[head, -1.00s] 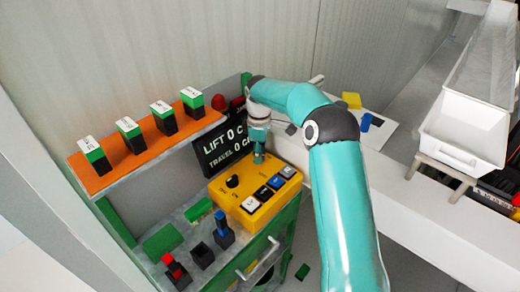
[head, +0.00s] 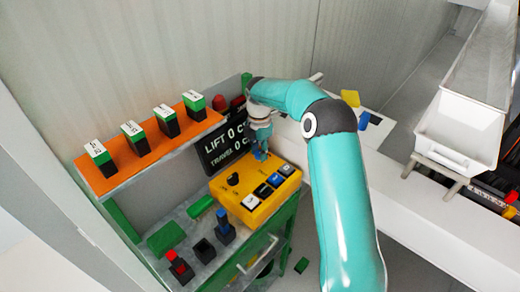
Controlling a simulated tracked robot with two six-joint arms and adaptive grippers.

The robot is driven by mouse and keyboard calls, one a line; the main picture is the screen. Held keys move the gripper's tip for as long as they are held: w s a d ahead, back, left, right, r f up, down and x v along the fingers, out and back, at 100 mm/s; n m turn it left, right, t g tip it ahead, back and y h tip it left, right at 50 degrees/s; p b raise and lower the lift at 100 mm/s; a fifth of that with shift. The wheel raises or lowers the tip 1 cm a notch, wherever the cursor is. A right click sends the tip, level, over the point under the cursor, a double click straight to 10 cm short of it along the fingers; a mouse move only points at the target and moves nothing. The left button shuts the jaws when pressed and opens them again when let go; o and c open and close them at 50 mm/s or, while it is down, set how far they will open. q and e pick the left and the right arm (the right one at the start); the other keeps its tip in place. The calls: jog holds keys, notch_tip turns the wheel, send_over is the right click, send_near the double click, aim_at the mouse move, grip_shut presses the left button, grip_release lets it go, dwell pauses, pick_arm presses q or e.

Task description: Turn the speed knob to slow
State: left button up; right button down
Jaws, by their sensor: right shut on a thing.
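A yellow control box (head: 243,202) stands on the grey bench top. A black knob (head: 233,179) shows uncovered on the left part of its top. Several push buttons (head: 268,186) in a row cover its front right part. My right gripper (head: 261,155) points down at the back edge of the box, behind the buttons and apart from that black knob. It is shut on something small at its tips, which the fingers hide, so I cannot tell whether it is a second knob. The lettering on the box is too small to read. My left gripper is not in view.
A dark display (head: 222,150) reading LIFT and TRAVEL stands behind the box. An orange shelf (head: 110,182) holds several green-and-black blocks. Red and blue switches (head: 224,222) stand at the bench front. A white bin (head: 458,138) is at the right.

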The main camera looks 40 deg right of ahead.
jog(key=shift+w+r+n, duration=0.15)
jog(key=shift+n, duration=0.65)
jog(key=c, duration=0.8)
grip_release()
notch_tip(320, 180, up, 12)
jog(key=shift+f, duration=0.1)
